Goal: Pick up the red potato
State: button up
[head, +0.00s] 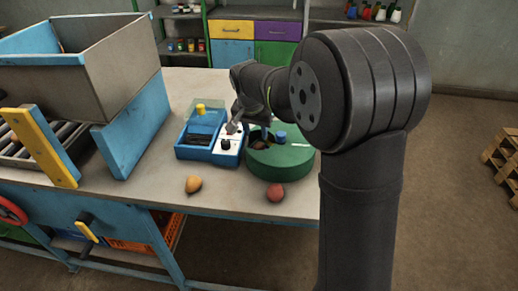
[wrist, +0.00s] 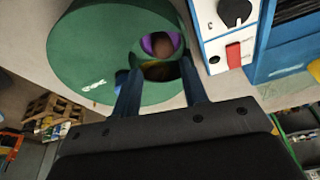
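The red potato (head: 275,192) lies on the workbench near its front edge, in front of a green drum (head: 283,165). My gripper (head: 249,128) is above and behind the potato, over the drum's left side and beside a blue device. In the wrist view my gripper (wrist: 160,72) has its two fingers apart with nothing held between them. They point towards an opening in the top of the green drum (wrist: 85,50). A brownish round thing (wrist: 162,43) shows in a purple-lined part of this opening. The red potato cannot be made out in the wrist view.
A yellow-brown potato (head: 193,184) lies left of the red one. A blue device (head: 196,150) with knobs stands left of the drum. A large grey and blue bin (head: 120,75) stands at the left. The bench top (head: 235,197) between the potatoes is clear.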

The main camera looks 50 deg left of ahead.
aim_at(259, 146)
jog(key=x, duration=0.4)
jog(key=shift+f, duration=0.15)
jog(key=shift+w+a+x, duration=0.15)
jog(key=shift+x, duration=1.15)
jog(key=shift+w+a+x, duration=0.1)
jog(key=shift+a+x, duration=0.05)
jog(key=shift+x, duration=1.15)
jog(key=c, duration=0.6)
